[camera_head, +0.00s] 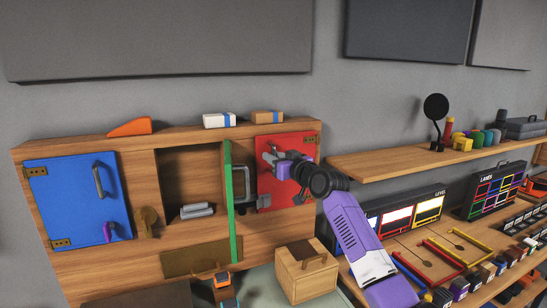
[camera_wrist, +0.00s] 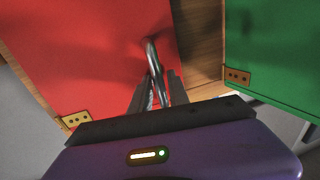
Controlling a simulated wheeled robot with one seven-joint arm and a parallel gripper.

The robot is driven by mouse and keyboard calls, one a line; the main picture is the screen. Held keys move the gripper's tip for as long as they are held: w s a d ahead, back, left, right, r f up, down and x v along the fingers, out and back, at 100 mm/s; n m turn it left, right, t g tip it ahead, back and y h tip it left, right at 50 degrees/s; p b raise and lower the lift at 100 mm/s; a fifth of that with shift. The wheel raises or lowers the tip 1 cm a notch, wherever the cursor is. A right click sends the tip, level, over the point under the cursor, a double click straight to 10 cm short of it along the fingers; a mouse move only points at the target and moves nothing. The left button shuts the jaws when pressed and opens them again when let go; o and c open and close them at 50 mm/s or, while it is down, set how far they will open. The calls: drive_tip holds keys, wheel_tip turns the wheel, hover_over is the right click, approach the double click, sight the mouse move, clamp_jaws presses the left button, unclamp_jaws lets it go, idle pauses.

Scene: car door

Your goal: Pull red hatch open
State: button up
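The red hatch (camera_head: 302,143) is on the right part of the wooden wall cabinet and looks flush with its front. In the wrist view the red hatch (camera_wrist: 95,50) fills the left side, with a brass hinge at its lower corner. Its grey metal handle (camera_wrist: 153,58) stands out from the red face. My gripper (camera_head: 272,160) is in front of the red hatch in the head view, covering part of it. In the wrist view my gripper (camera_wrist: 158,82) has its narrow fingers close together on either side of the handle, which looks held between them.
A green door (camera_head: 231,205) stands swung out, nearly edge-on, left of the red hatch; it also shows in the wrist view (camera_wrist: 275,45). A blue door (camera_head: 75,200) is at the left. A wooden box (camera_head: 305,275) is below, and a shelf (camera_head: 400,153) is at the right.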

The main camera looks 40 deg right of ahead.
drive_tip(key=shift+c, duration=0.2)
clamp_jaws()
idle(1.1)
